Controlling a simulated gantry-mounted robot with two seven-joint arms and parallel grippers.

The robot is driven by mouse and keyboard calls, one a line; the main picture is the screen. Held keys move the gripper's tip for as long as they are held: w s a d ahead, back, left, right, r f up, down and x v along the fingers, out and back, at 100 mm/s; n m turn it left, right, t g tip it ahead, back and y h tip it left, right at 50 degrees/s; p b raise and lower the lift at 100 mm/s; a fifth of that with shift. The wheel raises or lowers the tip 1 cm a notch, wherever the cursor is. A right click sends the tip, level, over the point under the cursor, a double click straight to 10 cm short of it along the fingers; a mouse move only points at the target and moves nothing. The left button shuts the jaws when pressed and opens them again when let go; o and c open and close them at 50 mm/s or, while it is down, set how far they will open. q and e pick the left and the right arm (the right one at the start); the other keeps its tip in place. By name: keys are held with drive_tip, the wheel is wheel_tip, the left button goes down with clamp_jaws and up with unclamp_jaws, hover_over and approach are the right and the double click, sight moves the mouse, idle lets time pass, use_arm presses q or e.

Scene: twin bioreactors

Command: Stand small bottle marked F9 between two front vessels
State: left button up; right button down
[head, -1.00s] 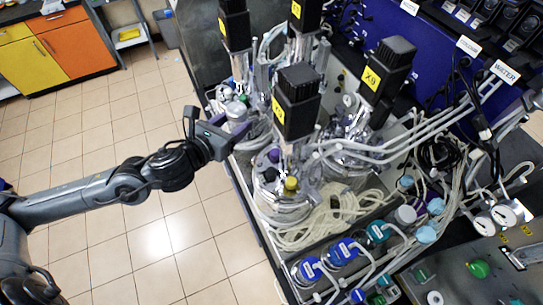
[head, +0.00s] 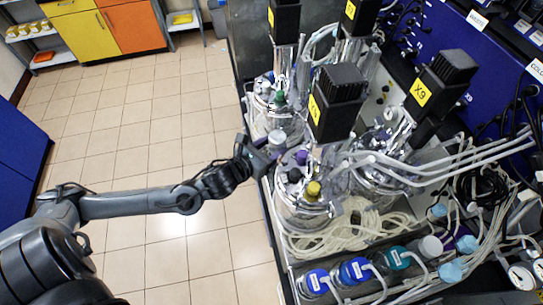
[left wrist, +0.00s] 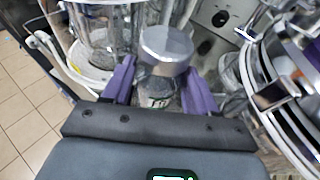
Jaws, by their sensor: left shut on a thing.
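A small bottle with a grey cap (head: 277,140) is in my left gripper (head: 264,153), at the left edge of the bench between the two front vessels. Its mark is not readable. In the left wrist view the purple fingers (left wrist: 158,90) are shut on either side of the bottle, below its round grey cap (left wrist: 166,45). The near front vessel (head: 300,212) has yellow and black caps on its lid. The far front vessel (head: 272,122) has a green cap. Whether the bottle's base touches the bench is hidden. My right gripper is not in view.
Black motors with yellow labels (head: 335,103) stand above the vessels. Coiled pale tubing (head: 345,235) lies at the near vessel's foot. Blue-capped bottles (head: 355,271) line the front. Tiled floor (head: 150,130) is free left of the bench.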

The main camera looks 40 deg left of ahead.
use_arm(q)
drive_tip(key=shift+f, duration=2.25)
drive_tip(key=shift+f, duration=0.15)
drive_tip(key=o, duration=1.1)
drive_tip(key=shift+s+r, duration=0.1)
drive_tip(key=shift+r, duration=0.1)
